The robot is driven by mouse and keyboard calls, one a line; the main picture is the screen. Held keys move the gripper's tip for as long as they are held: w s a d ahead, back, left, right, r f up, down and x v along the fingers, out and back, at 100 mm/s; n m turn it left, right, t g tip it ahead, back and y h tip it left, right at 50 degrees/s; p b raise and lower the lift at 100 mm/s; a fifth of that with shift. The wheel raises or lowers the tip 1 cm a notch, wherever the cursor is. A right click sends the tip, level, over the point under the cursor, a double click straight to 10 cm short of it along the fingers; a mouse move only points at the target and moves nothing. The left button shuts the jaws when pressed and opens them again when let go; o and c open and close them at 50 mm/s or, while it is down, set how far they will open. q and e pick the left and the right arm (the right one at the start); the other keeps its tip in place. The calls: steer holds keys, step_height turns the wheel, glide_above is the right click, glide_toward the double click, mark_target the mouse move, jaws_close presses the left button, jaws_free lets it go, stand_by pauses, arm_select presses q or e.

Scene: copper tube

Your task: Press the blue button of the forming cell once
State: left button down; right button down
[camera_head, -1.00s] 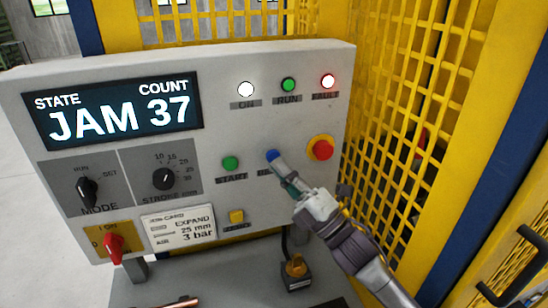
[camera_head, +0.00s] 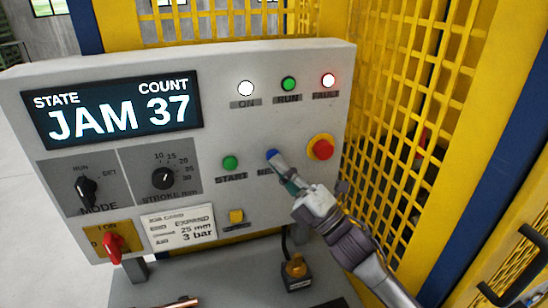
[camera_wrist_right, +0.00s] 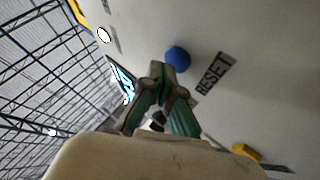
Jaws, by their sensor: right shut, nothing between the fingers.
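The control panel (camera_head: 230,130) of the forming cell faces me, and its display (camera_head: 112,106) reads JAM and COUNT 37. The blue button (camera_head: 271,155) sits between the green START button and the red button. In the right wrist view the blue button (camera_wrist_right: 177,58) shows beside a RESET label (camera_wrist_right: 214,75). My right gripper (camera_head: 281,170) is shut and empty, its fingertips right at the blue button in the head view. In the right wrist view the gripper tips (camera_wrist_right: 160,68) lie just beside the button; I cannot tell whether they touch it. My left gripper is not in view.
Close by are the green START button (camera_head: 230,162), the red button (camera_head: 320,149), a yellow button (camera_head: 236,216) and a red switch (camera_head: 112,247). Yellow mesh (camera_head: 420,120) stands right of the panel.

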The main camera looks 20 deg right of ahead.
steer(key=shift+w, duration=0.3)
stand_by(0.7)
steer(key=shift+s, duration=0.8)
steer(key=s, duration=0.5)
steer(key=shift+d, duration=0.1)
stand_by(0.8)
